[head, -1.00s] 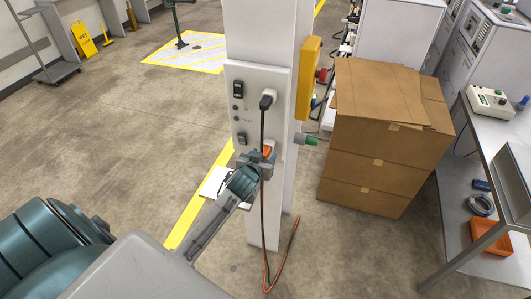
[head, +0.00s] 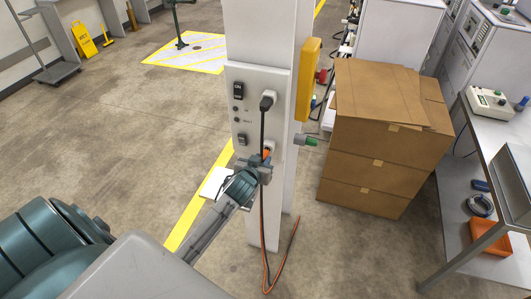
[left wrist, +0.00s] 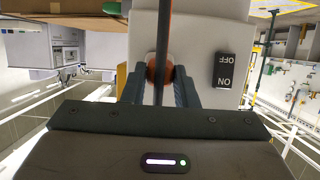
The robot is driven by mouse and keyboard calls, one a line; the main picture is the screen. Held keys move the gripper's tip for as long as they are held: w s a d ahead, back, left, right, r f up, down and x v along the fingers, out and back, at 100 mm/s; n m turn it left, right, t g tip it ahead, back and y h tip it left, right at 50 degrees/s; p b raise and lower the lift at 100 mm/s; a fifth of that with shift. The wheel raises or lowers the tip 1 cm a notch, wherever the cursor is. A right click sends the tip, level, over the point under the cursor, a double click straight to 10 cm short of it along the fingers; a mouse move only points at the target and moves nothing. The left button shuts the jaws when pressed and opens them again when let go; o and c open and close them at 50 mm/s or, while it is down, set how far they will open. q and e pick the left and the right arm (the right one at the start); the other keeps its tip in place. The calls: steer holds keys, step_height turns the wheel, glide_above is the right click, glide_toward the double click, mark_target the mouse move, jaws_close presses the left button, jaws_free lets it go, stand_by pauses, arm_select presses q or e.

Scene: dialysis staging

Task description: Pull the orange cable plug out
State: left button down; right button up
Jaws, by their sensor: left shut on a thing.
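The orange cable plug (head: 267,152) is at the lower socket of the white wall panel (head: 243,127) on the column. In the left wrist view the orange plug (left wrist: 154,72) sits between my two fingers, partly hidden by a dark cable. My left gripper (head: 266,168) is shut on the plug, just below and in front of the lower socket. I cannot tell whether the plug's pins are still inside the socket. A black plug (head: 267,101) sits in the upper socket, and its cable hangs down past my left gripper. My right gripper is not in view.
Stacked cardboard boxes (head: 375,150) stand right of the column. A yellow box (head: 308,80) and a green-tipped fitting (head: 308,141) stick out from the column's side. Dark and orange cable lies on the floor (head: 270,288). A metal table (head: 480,140) is at right.

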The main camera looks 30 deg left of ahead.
arm_select(q)
steer(key=shift+s+d, duration=0.1)
steer(key=shift+s, duration=0.25)
steer(key=shift+s+d+p, duration=0.25)
steer(key=shift+s+p, duration=0.05)
steer(key=shift+s, duration=0.75)
steer(key=shift+s+d+p, duration=0.25)
steer(key=shift+s+p, duration=0.05)
steer(key=shift+s, duration=0.75)
